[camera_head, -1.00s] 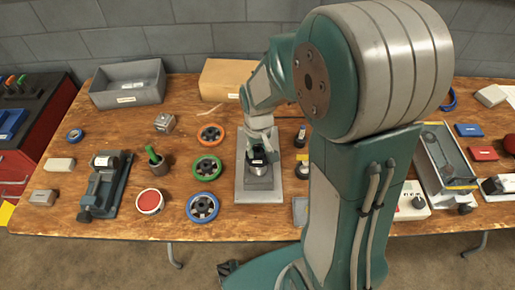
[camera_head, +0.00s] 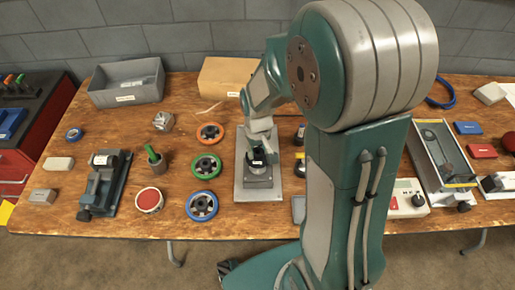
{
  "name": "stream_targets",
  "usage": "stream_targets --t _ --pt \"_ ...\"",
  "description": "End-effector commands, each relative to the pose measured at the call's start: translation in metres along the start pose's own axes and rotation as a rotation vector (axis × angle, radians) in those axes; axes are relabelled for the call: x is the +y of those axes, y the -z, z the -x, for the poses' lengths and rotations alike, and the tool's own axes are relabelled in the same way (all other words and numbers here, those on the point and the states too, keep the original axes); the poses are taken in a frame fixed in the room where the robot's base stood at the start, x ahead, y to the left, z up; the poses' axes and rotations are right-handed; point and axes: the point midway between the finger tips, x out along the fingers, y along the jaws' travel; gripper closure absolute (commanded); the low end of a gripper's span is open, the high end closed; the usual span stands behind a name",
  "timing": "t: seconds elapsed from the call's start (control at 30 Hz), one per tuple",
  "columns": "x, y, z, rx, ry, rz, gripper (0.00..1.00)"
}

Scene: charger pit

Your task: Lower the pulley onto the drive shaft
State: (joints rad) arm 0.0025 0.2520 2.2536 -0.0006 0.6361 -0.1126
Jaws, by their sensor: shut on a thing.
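My gripper (camera_head: 259,154) is over the grey base plate (camera_head: 243,187) in the middle of the bench, pointing down. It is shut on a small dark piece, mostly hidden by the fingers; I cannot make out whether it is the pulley. A dark fixture block (camera_head: 259,180) stands on the plate directly below. The drive shaft cannot be told apart there, nor whether the piece touches it. Three spoked wheels lie in a column left of the plate: an orange one (camera_head: 199,136), a green one (camera_head: 195,171) and a blue one (camera_head: 191,206).
A grey bin (camera_head: 112,96) and a cardboard box (camera_head: 222,90) stand at the back. My arm hides part of the bench's right side.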

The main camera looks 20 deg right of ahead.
Motion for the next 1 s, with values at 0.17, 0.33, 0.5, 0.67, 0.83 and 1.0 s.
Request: stream_targets --t 0.17,0.33,0.5,0.67,0.83,1.0 --pt "0.000 0.000 -0.003 0.001 0.000 0.000 1.00" --pt "0.000 0.000 -0.006 0.001 0.000 0.000 1.00" --pt "0.000 0.000 -0.010 0.000 0.000 0.000 1.00" --pt "0.000 0.000 -0.013 0.000 0.000 0.000 1.00" --pt "0.000 0.000 -0.013 0.001 0.000 0.000 1.00" --pt "0.000 0.000 -0.013 0.001 0.000 0.000 1.00"
